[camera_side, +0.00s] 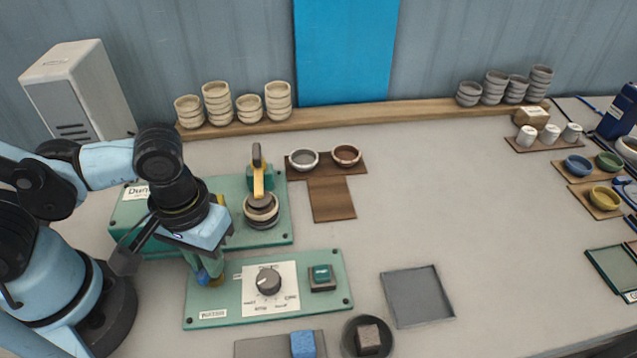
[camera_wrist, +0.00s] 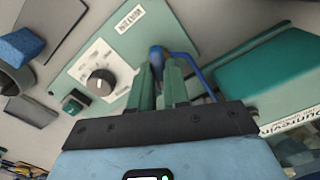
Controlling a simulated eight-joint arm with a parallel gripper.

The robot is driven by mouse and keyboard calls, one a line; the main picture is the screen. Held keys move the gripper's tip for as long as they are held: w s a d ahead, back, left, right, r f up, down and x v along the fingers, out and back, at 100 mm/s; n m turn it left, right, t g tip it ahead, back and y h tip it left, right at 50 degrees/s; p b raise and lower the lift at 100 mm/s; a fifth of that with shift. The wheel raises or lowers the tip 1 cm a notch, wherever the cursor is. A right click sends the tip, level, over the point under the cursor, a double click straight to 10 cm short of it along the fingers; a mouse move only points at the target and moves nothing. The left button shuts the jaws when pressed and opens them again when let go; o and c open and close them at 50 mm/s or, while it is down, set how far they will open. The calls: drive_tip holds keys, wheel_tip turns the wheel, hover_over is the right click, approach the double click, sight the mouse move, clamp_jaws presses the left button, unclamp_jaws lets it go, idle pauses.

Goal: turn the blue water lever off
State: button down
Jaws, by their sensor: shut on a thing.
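The blue water lever (camera_wrist: 157,53) shows in the wrist view at the tips of my gripper (camera_wrist: 158,74). Its blue bar (camera_wrist: 188,60) runs right and bends down beside the fingers. My gripper's green fingers are shut on the lever, partly hiding it. In the side view my gripper (camera_side: 207,262) points down at the left end of the green control panel (camera_side: 215,298), where a little of the blue lever (camera_side: 204,277) shows beneath the fingers.
The panel has a dark knob (camera_side: 268,281) and a green button (camera_side: 320,274). Behind stands a green machine (camera_side: 278,232) with a yellow-handled press (camera_side: 259,182). A grey tray (camera_side: 418,296) and a blue sponge (camera_side: 303,344) lie nearby. The table's middle right is clear.

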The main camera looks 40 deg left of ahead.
drive_tip(key=m, duration=0.6)
drive_tip(key=shift+m, duration=0.3)
drive_tip(key=m, duration=0.6)
idle(0.4)
drive_tip(key=c, duration=1.1)
unclamp_jaws()
drive_tip(key=shift+r, duration=0.1)
wheel_tip(320, 180, up, 12)
